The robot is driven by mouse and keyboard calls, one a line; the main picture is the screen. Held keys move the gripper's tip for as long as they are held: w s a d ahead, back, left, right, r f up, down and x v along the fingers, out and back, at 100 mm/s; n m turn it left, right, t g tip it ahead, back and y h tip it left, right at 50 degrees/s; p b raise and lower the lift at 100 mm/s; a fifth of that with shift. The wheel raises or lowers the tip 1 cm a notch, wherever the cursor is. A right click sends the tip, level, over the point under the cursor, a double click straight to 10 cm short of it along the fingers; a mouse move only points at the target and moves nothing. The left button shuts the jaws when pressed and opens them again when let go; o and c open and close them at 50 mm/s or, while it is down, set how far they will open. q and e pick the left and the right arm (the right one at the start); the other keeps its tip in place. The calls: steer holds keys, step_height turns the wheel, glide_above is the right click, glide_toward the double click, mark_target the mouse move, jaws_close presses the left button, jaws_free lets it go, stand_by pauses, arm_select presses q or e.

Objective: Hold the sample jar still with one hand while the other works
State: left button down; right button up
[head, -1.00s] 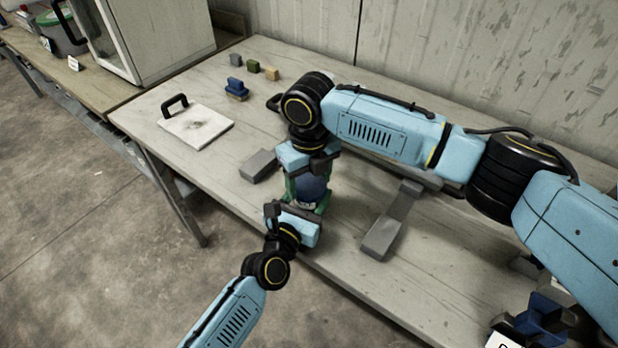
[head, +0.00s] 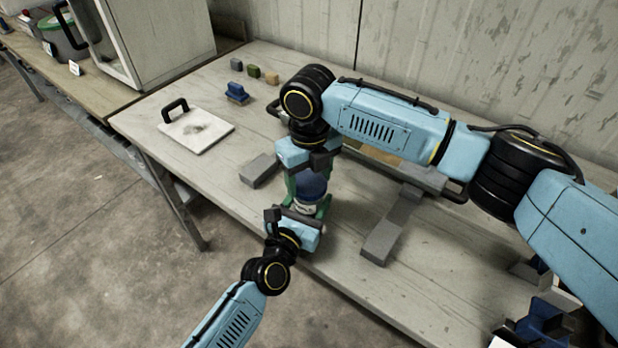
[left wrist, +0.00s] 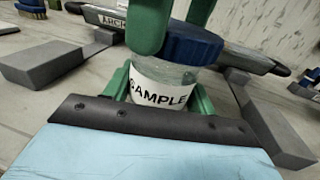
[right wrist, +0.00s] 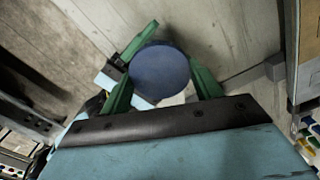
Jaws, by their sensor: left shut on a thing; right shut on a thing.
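The sample jar (head: 305,209) stands near the table's front edge, with a blue lid (head: 312,184) and a white label. In the left wrist view the jar (left wrist: 158,92) looks upright, its label partly readable as "SAMPLE". My left gripper (head: 306,212) comes from the front, its green fingers on either side of the jar body, shut on it. My right gripper (head: 309,176) comes from above, its green fingers shut on the lid. The round lid top also shows between them in the right wrist view (right wrist: 160,72). The lid appears seated on the jar; any gap is hidden.
Grey blocks lie left (head: 259,170) and right (head: 382,240) of the jar. A white board with a black handle (head: 197,132), a blue brush (head: 237,92) and small coloured blocks are farther left. A tray (head: 380,153) lies behind, partly hidden by my right arm.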

mark_target(309, 182)
steer(key=shift+r, duration=2)
arm_select(q)
steer(key=shift+c, duration=2.1)
jaws_free()
